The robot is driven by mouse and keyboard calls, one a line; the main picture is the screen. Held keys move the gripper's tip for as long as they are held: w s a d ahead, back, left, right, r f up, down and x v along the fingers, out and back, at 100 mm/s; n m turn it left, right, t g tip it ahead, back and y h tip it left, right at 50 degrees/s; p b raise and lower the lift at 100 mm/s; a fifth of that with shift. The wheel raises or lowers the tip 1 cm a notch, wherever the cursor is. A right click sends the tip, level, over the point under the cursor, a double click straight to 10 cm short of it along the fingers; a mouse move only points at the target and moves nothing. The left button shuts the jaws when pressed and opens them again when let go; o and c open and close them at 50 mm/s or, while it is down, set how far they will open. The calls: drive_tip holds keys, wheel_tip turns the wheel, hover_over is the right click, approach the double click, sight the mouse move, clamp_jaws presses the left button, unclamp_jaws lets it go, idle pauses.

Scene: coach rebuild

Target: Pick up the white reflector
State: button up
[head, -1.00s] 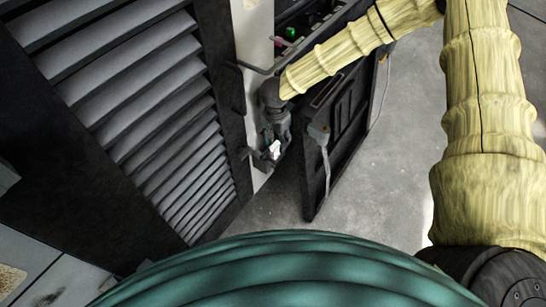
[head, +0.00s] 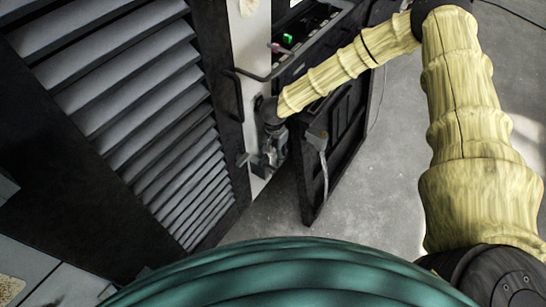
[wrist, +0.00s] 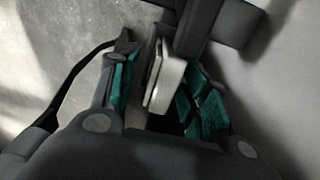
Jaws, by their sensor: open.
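The white reflector (wrist: 167,82) shows in the wrist view as a pale, thin, flat piece seen nearly edge-on. It lies between the two teal-padded fingers of my gripper (wrist: 158,88), with a gap on the left side; on the right I cannot tell whether it touches the pad. My gripper is open. In the head view my gripper (head: 268,160) points down beside the cabinet's front edge, and the reflector cannot be made out there.
A louvred dark panel (head: 150,110) stands to the left of my gripper. An open dark door (head: 338,140) with a grey handle (head: 317,141) stands close on its right. A dark bar (wrist: 205,25) crosses ahead in the wrist view. Grey floor (head: 385,165) is clear farther right.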

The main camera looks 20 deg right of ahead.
drive_tip(key=shift+f, duration=0.4)
clamp_jaws()
drive_tip(key=shift+r, duration=0.1)
